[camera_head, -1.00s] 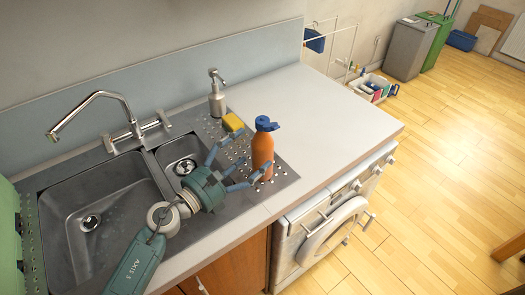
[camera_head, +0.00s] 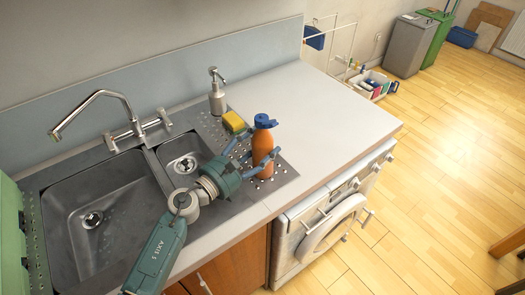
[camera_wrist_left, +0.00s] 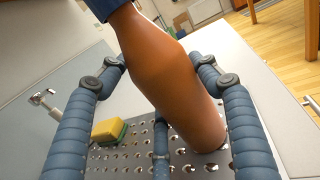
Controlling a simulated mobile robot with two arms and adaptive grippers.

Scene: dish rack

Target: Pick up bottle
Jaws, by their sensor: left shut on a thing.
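The orange bottle (camera_head: 262,148) with a blue cap stands upright on the perforated drainer right of the sink. My left gripper (camera_head: 257,155) reaches it from the left, with its fingers around the bottle's body and shut on it. In the left wrist view the bottle (camera_wrist_left: 165,80) fills the middle, between the fingers on either side, with its base at the drainer. The blue cap is partly cut off at the top of that view. My right gripper is not in view.
A yellow and green sponge (camera_head: 234,122) and a soap dispenser (camera_head: 217,95) stand behind the gripper. The steel sink (camera_head: 100,200) and tap (camera_head: 100,100) are at left. The white counter (camera_head: 330,115) right of the bottle is clear.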

